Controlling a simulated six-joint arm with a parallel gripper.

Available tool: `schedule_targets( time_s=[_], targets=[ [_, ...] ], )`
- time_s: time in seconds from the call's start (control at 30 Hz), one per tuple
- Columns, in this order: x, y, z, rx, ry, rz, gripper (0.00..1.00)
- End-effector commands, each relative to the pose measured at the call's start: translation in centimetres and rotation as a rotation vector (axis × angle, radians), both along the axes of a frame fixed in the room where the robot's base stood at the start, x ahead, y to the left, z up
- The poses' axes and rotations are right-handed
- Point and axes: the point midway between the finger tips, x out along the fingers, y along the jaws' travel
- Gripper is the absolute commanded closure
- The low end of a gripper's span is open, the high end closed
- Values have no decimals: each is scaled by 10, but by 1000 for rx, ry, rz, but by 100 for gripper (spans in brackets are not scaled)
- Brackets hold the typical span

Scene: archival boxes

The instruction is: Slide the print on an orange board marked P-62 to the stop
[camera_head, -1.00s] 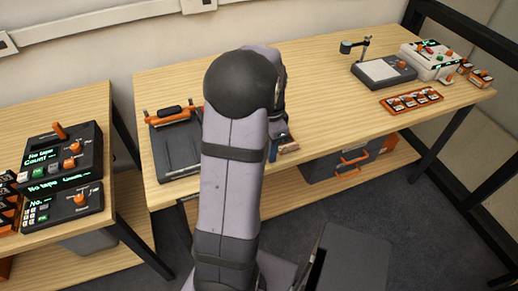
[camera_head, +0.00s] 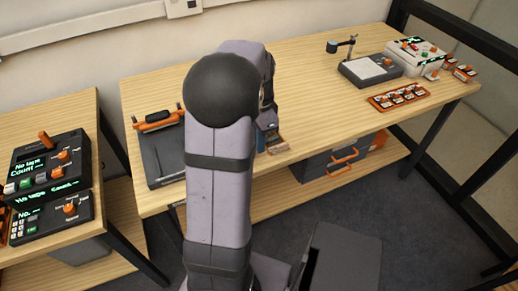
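My arm stands in the middle of the view and covers much of the near bench edge. The part at its far end that looks like my gripper (camera_head: 267,118) is mostly behind the arm, and its fingers do not show clearly. A small brown and orange piece (camera_head: 277,143) shows just below it at the bench's front edge. It may be the print on its orange board, but no P-62 marking can be read. I cannot tell whether the gripper touches it. No stop can be made out.
A dark board with an orange clamp bar (camera_head: 158,121) lies left of my arm. A grey stand with a post (camera_head: 370,69), an orange rack (camera_head: 398,95) and a white device (camera_head: 415,57) stand at the right. Dark control boxes (camera_head: 50,165) sit on the left bench. Mid-bench is clear.

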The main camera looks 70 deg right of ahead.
Motion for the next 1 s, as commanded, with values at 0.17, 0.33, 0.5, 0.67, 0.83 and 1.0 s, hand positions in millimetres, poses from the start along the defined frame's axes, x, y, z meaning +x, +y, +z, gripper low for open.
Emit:
schedule_targets(
  time_s=[0.17, 0.33, 0.5, 0.67, 0.83, 1.0],
  targets=[
    [0, -1, 32, -5, -1, 0, 100],
    [0, -1, 54, -2, -1, 0, 100],
    [0, 0, 63, -1, 0, 0, 100],
    [3, 0, 69, 0, 0, 7, 100],
    [18, 4, 84, 0, 0, 45, 100],
    [49, 16, 105, 1, 0, 125, 100]
  ],
)
